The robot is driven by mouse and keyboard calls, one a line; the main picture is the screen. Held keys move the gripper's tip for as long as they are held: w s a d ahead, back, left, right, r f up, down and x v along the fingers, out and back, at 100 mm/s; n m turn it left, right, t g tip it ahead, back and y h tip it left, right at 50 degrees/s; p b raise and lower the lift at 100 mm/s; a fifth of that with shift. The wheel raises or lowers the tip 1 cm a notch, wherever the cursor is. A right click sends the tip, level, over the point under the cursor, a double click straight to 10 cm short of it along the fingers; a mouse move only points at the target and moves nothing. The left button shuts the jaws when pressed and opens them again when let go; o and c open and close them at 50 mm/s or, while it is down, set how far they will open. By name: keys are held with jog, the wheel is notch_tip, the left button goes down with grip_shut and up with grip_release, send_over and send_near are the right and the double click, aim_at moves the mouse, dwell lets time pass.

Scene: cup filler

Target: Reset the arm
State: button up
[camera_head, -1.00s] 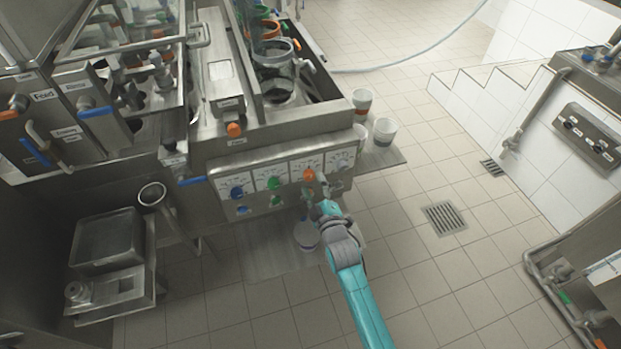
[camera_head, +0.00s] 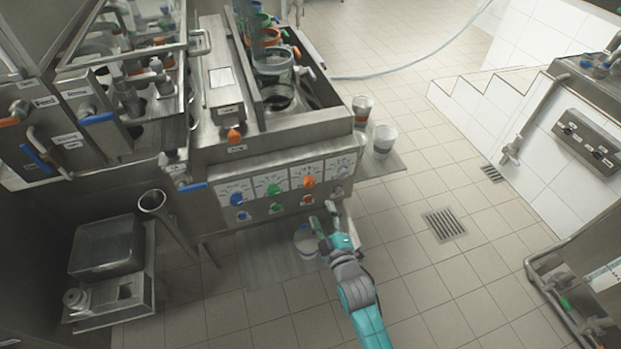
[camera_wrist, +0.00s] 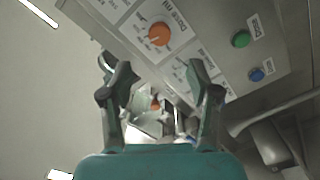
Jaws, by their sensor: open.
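My arm is teal and grey and reaches up from the bottom of the head view. My gripper (camera_head: 323,217) is open and empty in front of the machine's control panel (camera_head: 256,192), just below the orange knob (camera_head: 309,182). In the wrist view my gripper (camera_wrist: 160,85) shows two fingers spread wide with nothing between them. The orange knob (camera_wrist: 159,34) is beyond the fingertips, apart from them. A green knob (camera_wrist: 241,39) and a blue knob (camera_wrist: 257,74) are to its right.
A white cup (camera_head: 306,241) stands on a low shelf below the panel, beside my gripper. Two more cups, one (camera_head: 362,106) behind the other (camera_head: 384,139), stand on the right side shelf. The tiled floor (camera_head: 400,230) to the right is clear, with a drain grate (camera_head: 443,224).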

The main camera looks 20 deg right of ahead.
jog(key=s+f+m+g, duration=0.2)
jog(key=s+m, duration=0.3)
jog(key=s, duration=1.9)
jog(key=s+r+m, duration=0.2)
jog(key=s+r, duration=0.3)
jog(key=s, duration=0.4)
jog(key=s+r+m+g, duration=0.1)
jog(key=s+r+m, duration=0.2)
jog(key=s, duration=0.6)
notch_tip(320, 180, up, 3)
jog(key=shift+f, duration=0.15)
jog(key=shift+s, duration=0.1)
